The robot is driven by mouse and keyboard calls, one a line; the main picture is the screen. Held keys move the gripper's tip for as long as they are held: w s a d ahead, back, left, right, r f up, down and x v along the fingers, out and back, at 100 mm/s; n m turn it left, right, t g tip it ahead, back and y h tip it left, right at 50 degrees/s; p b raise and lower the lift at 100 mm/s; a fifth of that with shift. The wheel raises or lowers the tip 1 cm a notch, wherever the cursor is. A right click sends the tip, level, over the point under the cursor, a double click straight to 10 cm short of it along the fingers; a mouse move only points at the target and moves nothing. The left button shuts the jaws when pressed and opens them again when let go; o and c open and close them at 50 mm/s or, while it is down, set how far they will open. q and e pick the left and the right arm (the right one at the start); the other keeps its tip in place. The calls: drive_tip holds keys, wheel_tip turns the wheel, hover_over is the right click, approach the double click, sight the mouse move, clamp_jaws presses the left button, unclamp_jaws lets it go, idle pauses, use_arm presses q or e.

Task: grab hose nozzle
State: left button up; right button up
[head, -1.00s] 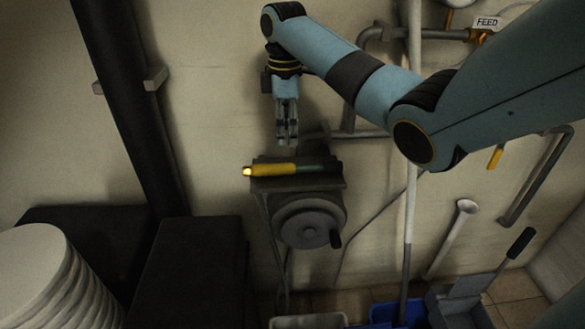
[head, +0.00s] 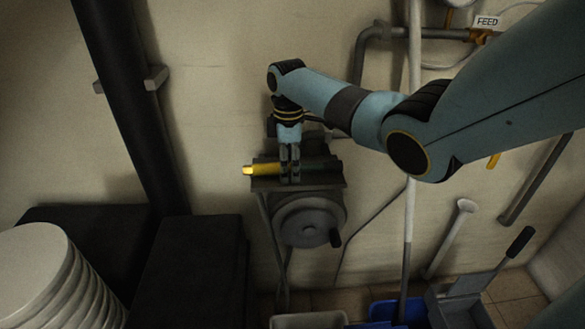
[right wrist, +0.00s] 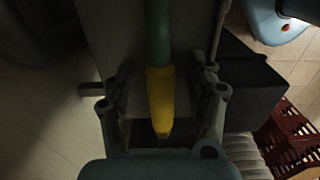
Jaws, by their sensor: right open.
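The hose nozzle (head: 264,170) is a yellow tube with a brighter tip at its left end, joined to a dark green hose (right wrist: 158,30). It lies across the small dark shelf (head: 262,185) above a round handwheel. My right gripper (head: 290,181) points down at the shelf, and its fingers cover part of the nozzle in the head view. In the right wrist view, the nozzle (right wrist: 160,95) lies between the two spread fingers of my right gripper (right wrist: 163,98), with room on both sides. It is not gripped. My left gripper is not in view.
The handwheel (head: 303,222) is below the shelf. A dark pipe (head: 120,100) stands at the left. A black box (head: 190,275) and stacked pale discs (head: 45,280) are lower left. A red crate (right wrist: 288,140) shows in the wrist view. Wall pipes (head: 362,65) run behind my arm.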

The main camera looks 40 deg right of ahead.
clamp_jaws()
drive_tip(key=shift+r, duration=0.1)
drive_tip(key=shift+r, duration=0.15)
